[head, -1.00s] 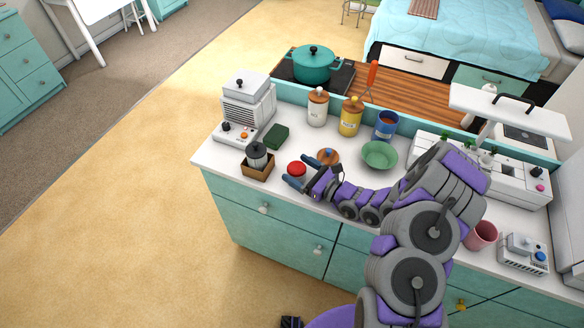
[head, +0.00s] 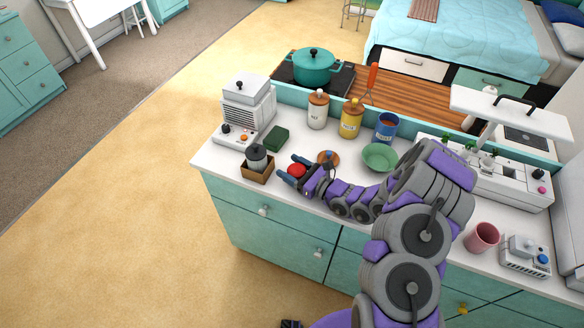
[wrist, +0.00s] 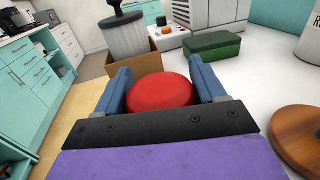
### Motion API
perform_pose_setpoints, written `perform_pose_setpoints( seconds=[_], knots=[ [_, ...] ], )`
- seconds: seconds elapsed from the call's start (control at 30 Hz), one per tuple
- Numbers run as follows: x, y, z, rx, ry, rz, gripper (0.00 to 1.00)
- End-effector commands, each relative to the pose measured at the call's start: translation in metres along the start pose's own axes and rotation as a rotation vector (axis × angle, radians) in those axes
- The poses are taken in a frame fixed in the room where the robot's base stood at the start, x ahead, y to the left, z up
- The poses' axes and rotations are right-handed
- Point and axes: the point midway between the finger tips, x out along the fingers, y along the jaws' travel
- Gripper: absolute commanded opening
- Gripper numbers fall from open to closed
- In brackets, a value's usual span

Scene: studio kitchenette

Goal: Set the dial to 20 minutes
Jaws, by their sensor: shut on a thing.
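The red round dial (head: 297,171) sits on the white counter near its front edge; it shows large in the wrist view (wrist: 160,93). My gripper (head: 292,168) is shut on it, with one blue finger at each side. In the wrist view the fingers of my gripper (wrist: 159,75) reach past the dial's left and right sides. No minute marks or pointer can be seen on the dial, so its setting cannot be read. Its lower part is hidden behind my gripper.
A brown box with a grey lidded canister (head: 257,161) stands just left of my gripper. A green block (head: 276,138), a round wooden lid (head: 328,157) and a green bowl (head: 379,156) are close by. A white appliance with knobs (head: 235,134) stands behind left.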

Motion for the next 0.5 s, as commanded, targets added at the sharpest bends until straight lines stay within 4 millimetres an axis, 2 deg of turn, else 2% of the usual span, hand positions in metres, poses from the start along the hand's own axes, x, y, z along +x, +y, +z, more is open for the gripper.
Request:
perform_pose_setpoints(
  seconds=[0.03, 0.17, 0.5],
  knots=[
    [-0.0001, -0.0001, -0.0001, 0.000, 0.000, 0.000, 0.49],
    [-0.0001, -0.0001, -0.0002, 0.000, 0.000, 0.000, 0.39],
    [-0.0001, -0.0017, -0.0003, 0.002, 0.001, -0.061, 0.39]
  ],
)
